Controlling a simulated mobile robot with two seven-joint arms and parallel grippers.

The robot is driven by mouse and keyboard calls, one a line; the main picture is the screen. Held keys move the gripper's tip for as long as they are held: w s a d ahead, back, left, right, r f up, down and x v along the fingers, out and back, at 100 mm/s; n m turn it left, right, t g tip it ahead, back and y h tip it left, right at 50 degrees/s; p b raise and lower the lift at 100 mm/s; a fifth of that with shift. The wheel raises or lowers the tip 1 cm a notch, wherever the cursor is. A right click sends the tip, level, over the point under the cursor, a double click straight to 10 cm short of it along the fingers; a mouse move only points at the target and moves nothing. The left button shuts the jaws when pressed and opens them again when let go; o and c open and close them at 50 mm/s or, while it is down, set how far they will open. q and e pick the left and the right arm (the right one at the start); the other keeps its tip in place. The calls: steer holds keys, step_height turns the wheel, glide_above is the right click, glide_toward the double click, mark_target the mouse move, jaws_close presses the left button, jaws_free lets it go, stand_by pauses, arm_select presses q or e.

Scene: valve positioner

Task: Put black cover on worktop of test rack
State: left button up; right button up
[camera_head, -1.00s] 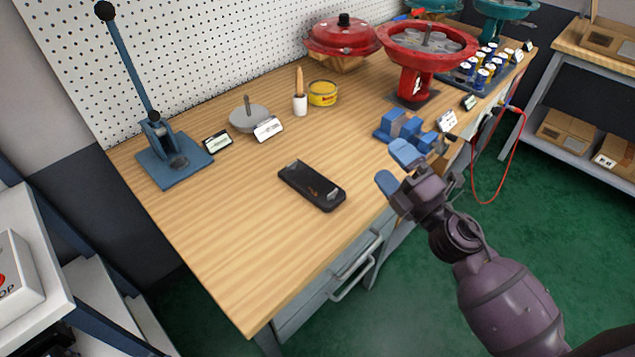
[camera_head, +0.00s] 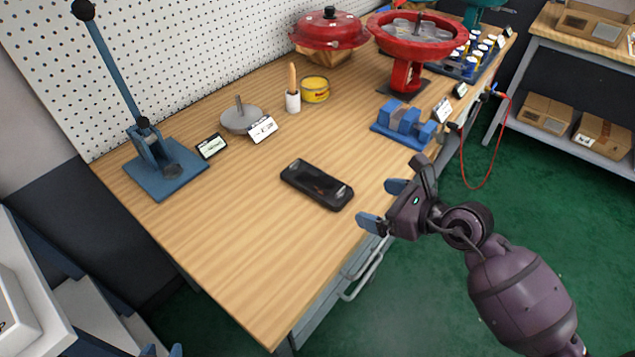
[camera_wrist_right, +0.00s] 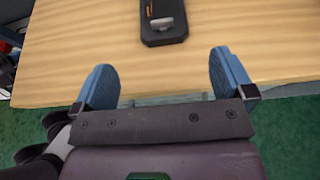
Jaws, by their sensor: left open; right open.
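The black cover (camera_head: 317,184) is a flat, dark rectangular piece with a recessed face, lying on the wooden bench (camera_head: 225,245). Its near end shows at the top of the right wrist view (camera_wrist_right: 163,30). My right gripper (camera_head: 384,205) is open and empty, right of the cover near the bench's front edge. Its blue fingers (camera_wrist_right: 162,84) are spread apart, short of the cover. Only the tips of my left gripper (camera_head: 163,351) peek in at the bottom edge, apart from the cover. A light-topped rack (camera_head: 38,285), possibly the test rack, is partly visible at the left.
A blue lever press (camera_head: 165,177) stands behind left. A grey disc (camera_head: 240,120), brush holder (camera_head: 293,102) and yellow tin (camera_head: 315,89) stand behind the cover. A blue vise (camera_head: 405,122) and red valve part (camera_head: 407,72) are at the right. The bench front-left of the cover is clear.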

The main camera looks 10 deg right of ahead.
mark_target(342, 192)
steer(key=x, duration=0.3)
steer(key=shift+w+a+f, duration=0.15)
steer(key=shift+w+a, duration=0.1)
steer(key=shift+a, duration=0.05)
steer(key=b+x, duration=0.1)
steer(key=x, duration=0.4)
steer(key=shift+w+d, duration=0.1)
steer(key=shift+d, duration=0.1)
steer(key=shift+w+a+f, duration=0.15)
steer(key=shift+w+a, duration=0.1)
arm_select(q)
steer(key=shift+w+f, duration=0.1)
steer(key=shift+f, duration=0.6)
arm_select(e)
steer(key=c, duration=1.1)
